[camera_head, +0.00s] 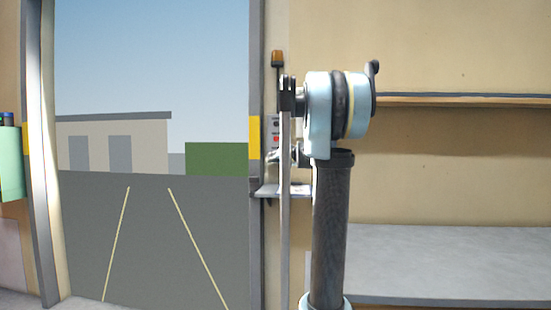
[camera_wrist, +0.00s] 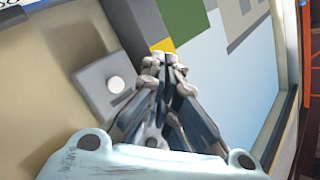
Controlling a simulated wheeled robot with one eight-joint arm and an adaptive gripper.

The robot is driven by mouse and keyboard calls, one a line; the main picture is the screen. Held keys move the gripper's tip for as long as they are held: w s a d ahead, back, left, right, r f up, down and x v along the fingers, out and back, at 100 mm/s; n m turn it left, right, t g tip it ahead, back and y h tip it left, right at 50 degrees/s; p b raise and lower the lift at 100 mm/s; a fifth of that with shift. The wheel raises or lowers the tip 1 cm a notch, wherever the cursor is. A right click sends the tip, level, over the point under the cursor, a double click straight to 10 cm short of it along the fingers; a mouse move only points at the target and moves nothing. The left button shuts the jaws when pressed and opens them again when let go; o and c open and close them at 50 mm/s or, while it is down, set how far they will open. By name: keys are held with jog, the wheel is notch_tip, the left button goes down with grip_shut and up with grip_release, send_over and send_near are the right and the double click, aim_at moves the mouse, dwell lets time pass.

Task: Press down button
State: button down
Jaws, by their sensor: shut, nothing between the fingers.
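A small control panel (camera_head: 275,120) with a red button (camera_head: 276,139) and a dark button (camera_head: 276,125) is on the wall right of the doorway in the head view. My arm hides part of it. In the wrist view a grey box (camera_wrist: 92,75) on the wall bears a round white button (camera_wrist: 116,84). My gripper (camera_wrist: 166,64) is shut, with its fingertips together and nothing between them. In the wrist view the fingertips appear to the right of the white button; whether they touch anything cannot be told.
An open doorway (camera_head: 254,230) with a yellow-marked frame is at left. An orange beacon (camera_head: 277,58) is above the panel. A grey worktop (camera_head: 450,265) and a wall shelf (camera_head: 460,101) are at right. The worktop is clear.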

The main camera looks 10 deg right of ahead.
jog(key=shift+w, duration=0.1)
jog(key=w+d, duration=0.2)
jog(key=w, duration=0.6)
jog(key=shift+d, duration=0.3)
